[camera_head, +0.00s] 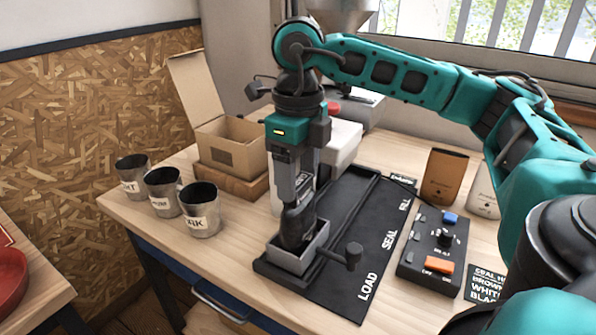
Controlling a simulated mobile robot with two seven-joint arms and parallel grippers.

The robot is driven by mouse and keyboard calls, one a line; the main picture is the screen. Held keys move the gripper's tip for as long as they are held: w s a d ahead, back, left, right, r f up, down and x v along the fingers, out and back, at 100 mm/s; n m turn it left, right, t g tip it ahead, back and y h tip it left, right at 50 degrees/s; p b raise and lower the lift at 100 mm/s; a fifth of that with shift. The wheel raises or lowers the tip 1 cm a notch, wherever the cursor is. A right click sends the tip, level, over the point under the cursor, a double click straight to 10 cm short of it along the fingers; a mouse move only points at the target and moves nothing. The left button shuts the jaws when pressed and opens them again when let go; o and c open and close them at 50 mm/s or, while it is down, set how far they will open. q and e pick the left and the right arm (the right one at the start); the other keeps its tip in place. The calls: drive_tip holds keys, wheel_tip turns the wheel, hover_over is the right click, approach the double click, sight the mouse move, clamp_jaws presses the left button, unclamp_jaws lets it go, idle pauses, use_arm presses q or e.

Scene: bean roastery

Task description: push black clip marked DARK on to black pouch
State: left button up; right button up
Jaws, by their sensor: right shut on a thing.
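My right gripper (297,195) points straight down over the bench and is shut on a small dark thing, taken as the black clip. The clip is mostly hidden by the fingers, and no DARK marking can be read on it. Directly below, the black pouch (296,228) stands upright in a grey open-topped holder (290,261). The clip and the pouch's top blend together, so I cannot tell whether they touch or how far the clip is on. My left gripper is not in view.
The holder sits at the LOAD end of a black mat (338,296) with a rail. Three metal cups (201,222) stand left, an open cardboard box (230,145) behind. A control box (432,250), a brown pouch (444,176) and a pale pouch (483,193) are right.

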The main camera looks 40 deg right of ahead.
idle(0.3)
drive_tip(key=o, duration=1.2)
drive_tip(key=shift+r+p, duration=2.75)
drive_tip(key=shift+r, duration=0.7)
